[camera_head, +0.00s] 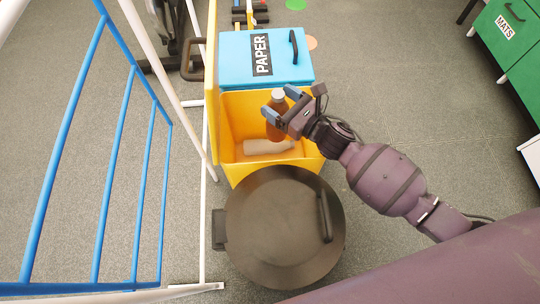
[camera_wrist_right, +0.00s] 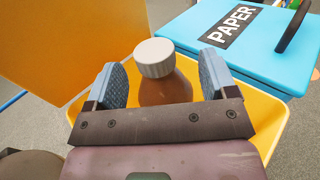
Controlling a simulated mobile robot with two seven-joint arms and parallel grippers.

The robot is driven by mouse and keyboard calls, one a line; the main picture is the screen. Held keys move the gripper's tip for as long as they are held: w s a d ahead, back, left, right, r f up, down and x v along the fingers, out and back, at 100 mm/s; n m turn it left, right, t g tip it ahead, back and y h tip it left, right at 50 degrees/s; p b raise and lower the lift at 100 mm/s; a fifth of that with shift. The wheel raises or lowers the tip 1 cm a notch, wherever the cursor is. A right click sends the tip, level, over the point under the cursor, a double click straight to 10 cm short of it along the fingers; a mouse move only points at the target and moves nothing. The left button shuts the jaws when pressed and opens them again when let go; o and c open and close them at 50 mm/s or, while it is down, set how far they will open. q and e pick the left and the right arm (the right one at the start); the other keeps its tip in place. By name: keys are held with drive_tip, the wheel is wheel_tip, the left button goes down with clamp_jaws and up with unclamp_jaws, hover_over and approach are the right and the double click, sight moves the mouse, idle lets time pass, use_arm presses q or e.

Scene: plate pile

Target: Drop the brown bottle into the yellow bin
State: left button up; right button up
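The brown bottle (camera_head: 275,130) with its white cap stands roughly upright over or in the yellow bin (camera_head: 312,158). My right gripper (camera_head: 281,103) is above the bin, its two blue fingers spread on either side of the bottle. In the right wrist view the bottle (camera_wrist_right: 165,88) shows between the fingers (camera_wrist_right: 163,82), with a narrow gap at each side, so the grip looks open. I cannot tell whether the bottle's base rests on anything. My left gripper is not in view.
A pale bottle (camera_head: 268,147) lies in the yellow bin. The bin's yellow lid (camera_head: 211,80) stands up at its left. A blue PAPER bin (camera_head: 235,68) is behind, and a dark round-lidded bin (camera_head: 275,225) in front. A blue and white rack (camera_head: 110,170) stands at the left.

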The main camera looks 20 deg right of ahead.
drive_tip(key=shift+o, duration=1.1)
drive_tip(key=shift+s+d, duration=0.2)
drive_tip(key=shift+s, duration=0.1)
use_arm(q)
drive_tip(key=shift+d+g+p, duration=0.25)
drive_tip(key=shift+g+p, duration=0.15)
drive_tip(key=shift+p, duration=0.55)
use_arm(e)
drive_tip(key=v, duration=1)
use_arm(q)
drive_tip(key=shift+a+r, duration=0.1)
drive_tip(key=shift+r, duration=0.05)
